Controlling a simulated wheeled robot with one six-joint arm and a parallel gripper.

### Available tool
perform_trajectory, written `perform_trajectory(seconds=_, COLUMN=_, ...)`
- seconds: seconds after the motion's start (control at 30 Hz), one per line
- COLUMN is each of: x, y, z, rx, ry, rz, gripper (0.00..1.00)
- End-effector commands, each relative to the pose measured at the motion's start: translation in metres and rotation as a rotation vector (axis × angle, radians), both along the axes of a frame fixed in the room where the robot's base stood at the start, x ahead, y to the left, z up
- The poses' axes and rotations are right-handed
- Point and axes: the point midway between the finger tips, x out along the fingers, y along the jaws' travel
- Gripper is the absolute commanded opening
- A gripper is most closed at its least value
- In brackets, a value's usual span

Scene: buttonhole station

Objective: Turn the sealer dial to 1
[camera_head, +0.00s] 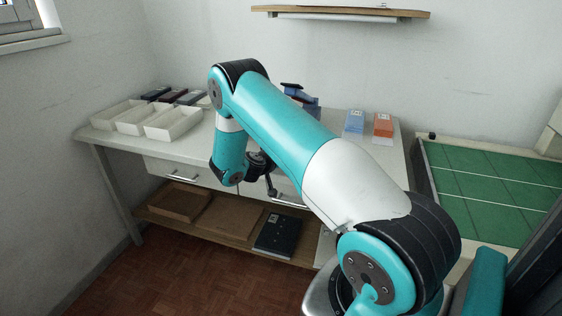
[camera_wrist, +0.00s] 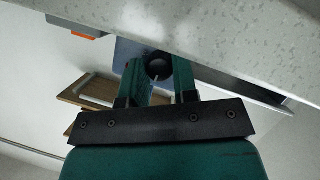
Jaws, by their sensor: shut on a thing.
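My gripper (camera_wrist: 157,80) shows in the wrist view with its two green fingers closed on either side of a round black dial (camera_wrist: 158,65). The dial has a short pale mark on its face, pointing toward the gripper. No numbers can be read around it. A blue-grey surface (camera_wrist: 124,50) shows beside the fingers. In the head view the end of my arm hangs at the front edge of the worktop, and the dial cannot be made out there. A dark blue device (camera_head: 297,92), perhaps the sealer, stands on the worktop, partly hidden behind my arm.
The worktop (camera_head: 335,150) carries several pale open trays (camera_head: 172,123) at the left and blue (camera_head: 354,121) and orange (camera_head: 383,125) boxes at the right. A dark folder (camera_head: 278,234) lies on the lower shelf. A green mat (camera_head: 490,190) lies at the far right.

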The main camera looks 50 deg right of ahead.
Motion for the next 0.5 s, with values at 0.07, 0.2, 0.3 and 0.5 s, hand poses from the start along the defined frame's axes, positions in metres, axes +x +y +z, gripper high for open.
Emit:
perform_trajectory(seconds=0.07, x=0.0004, y=0.0003, z=-0.0014, rx=-0.010, ry=0.022, rz=-0.001, gripper=0.04)
perform_trajectory(seconds=0.2, x=0.0005, y=0.0003, z=-0.0006, rx=-0.022, ry=0.050, rz=0.000, gripper=0.04)
perform_trajectory(seconds=0.3, x=0.0005, y=0.0004, z=-0.0001, rx=-0.026, ry=0.060, rz=0.000, gripper=0.04)
perform_trajectory(seconds=0.5, x=0.0004, y=0.0004, z=0.0002, rx=-0.025, ry=0.062, rz=0.001, gripper=0.04)
